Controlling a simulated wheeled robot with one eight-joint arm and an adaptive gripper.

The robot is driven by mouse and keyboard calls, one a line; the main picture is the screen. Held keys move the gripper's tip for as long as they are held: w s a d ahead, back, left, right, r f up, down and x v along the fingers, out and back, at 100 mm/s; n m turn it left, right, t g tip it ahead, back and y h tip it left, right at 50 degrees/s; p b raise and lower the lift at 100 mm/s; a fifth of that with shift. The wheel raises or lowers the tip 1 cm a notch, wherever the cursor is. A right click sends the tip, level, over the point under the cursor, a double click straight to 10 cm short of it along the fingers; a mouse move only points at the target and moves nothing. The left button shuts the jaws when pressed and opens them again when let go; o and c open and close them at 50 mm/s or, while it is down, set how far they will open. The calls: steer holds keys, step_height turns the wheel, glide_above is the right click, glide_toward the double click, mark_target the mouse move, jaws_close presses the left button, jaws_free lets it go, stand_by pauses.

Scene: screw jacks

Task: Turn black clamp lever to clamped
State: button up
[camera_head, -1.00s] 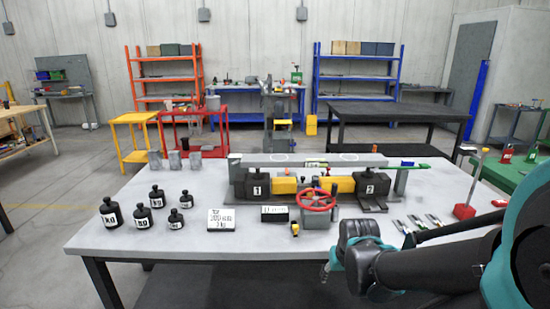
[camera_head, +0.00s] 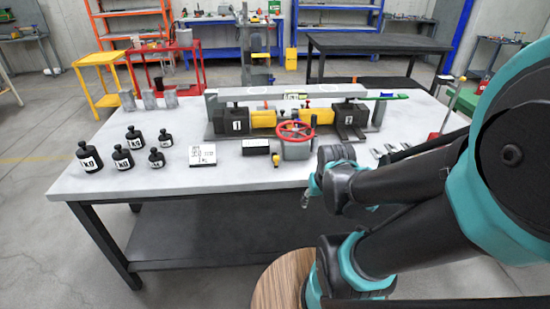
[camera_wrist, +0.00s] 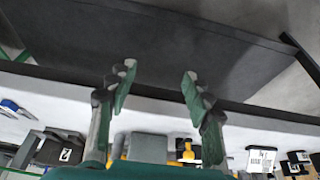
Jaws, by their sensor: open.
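The jack assembly stands on the grey table (camera_head: 110,190), with dark blocks marked 1 (camera_head: 236,126) and 2 (camera_head: 349,120), yellow parts (camera_head: 263,119) and a red handwheel (camera_head: 296,131) in front. Block 2 also shows in the wrist view (camera_wrist: 66,154). I cannot clearly make out the black clamp lever in either view. A small yellow-and-dark knob (camera_head: 275,159) stands left of the handwheel. It appears in the wrist view (camera_wrist: 188,151). My gripper (camera_wrist: 152,85) is open and empty, apart from the jacks, near the table's front edge. In the head view its fingertips are small and partly hidden.
Several black weights (camera_head: 90,158) and a white label sign (camera_head: 203,154) stand left on the table. A long grey beam (camera_head: 285,92) lies across the jacks. A dark lower shelf (camera_head: 220,235) is under the table. Bare tabletop lies along the front edge.

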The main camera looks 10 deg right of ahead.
steer(key=w+a+r+m, duration=0.1)
steer(key=w+r, duration=0.3)
steer(key=w+a+r+m+g, duration=0.1)
steer(key=w+a+r+m, duration=0.1)
steer(key=w+r, duration=0.2)
steer(key=w+a+r+m+g, duration=0.1)
steer(key=w+a+r, duration=0.1)
steer(key=w+r, duration=0.2)
steer(key=shift+w+m, duration=0.35)
steer(key=shift+m, duration=0.05)
steer(key=shift+c, duration=0.5)
step_height(320, 180, up, 10)
steer(key=m+g, duration=0.2)
steer(key=m, duration=0.2)
glide_above(276, 157)
step_height(276, 157, down, 17)
steer(key=shift+f, duration=0.15)
steer(key=shift+c, duration=0.5)
jaws_close()
